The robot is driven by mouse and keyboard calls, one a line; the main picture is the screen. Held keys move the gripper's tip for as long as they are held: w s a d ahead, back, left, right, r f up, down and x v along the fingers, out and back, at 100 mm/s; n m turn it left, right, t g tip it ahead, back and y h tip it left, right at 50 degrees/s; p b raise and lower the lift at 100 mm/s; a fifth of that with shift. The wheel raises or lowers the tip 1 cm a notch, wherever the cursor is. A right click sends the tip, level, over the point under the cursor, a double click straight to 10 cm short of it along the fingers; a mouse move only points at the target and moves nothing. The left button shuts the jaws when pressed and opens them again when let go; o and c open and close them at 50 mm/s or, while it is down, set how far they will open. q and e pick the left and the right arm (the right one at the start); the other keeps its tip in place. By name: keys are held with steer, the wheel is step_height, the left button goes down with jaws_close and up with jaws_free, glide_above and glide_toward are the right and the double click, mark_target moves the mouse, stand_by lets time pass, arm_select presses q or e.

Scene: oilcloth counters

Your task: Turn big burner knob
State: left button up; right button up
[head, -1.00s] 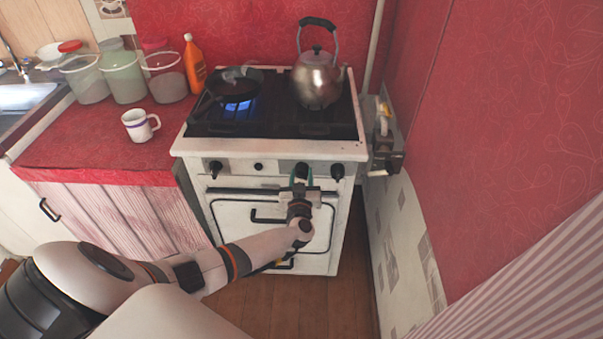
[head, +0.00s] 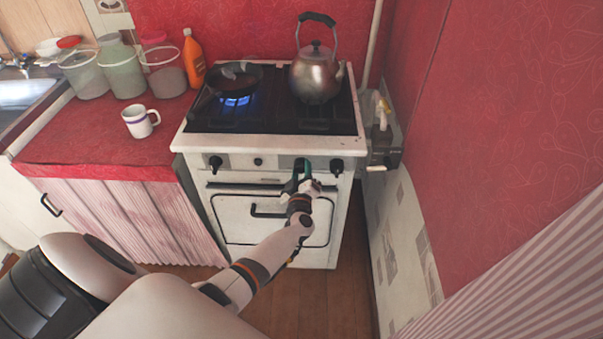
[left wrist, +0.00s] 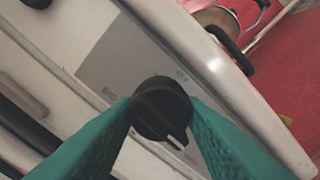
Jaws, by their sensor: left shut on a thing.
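The black burner knob (left wrist: 162,108) with a white mark is between my left gripper's green fingers in the left wrist view. My left gripper (left wrist: 160,112) is shut on it, one finger on each side. In the head view my left gripper (head: 304,168) is at the stove's front panel, just left of the rightmost black knob (head: 337,166), and hides the held knob. The white stove (head: 235,145) has another black knob (head: 215,163) at the left of its panel. My right gripper is not in view.
A pan (head: 236,82) sits over a lit blue flame on the stove's left side. A metal kettle (head: 316,76) stands on the right. A red-covered counter (head: 80,145) with a mug (head: 140,121) and jars is to the left. A red wall stands close at right.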

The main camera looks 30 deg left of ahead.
arm_select(q)
steer(key=shift+n, duration=0.3)
steer(key=o, duration=1)
steer(key=v, duration=1.2)
steer(key=shift+p, duration=0.35)
steer(key=shift+s+f, duration=0.1)
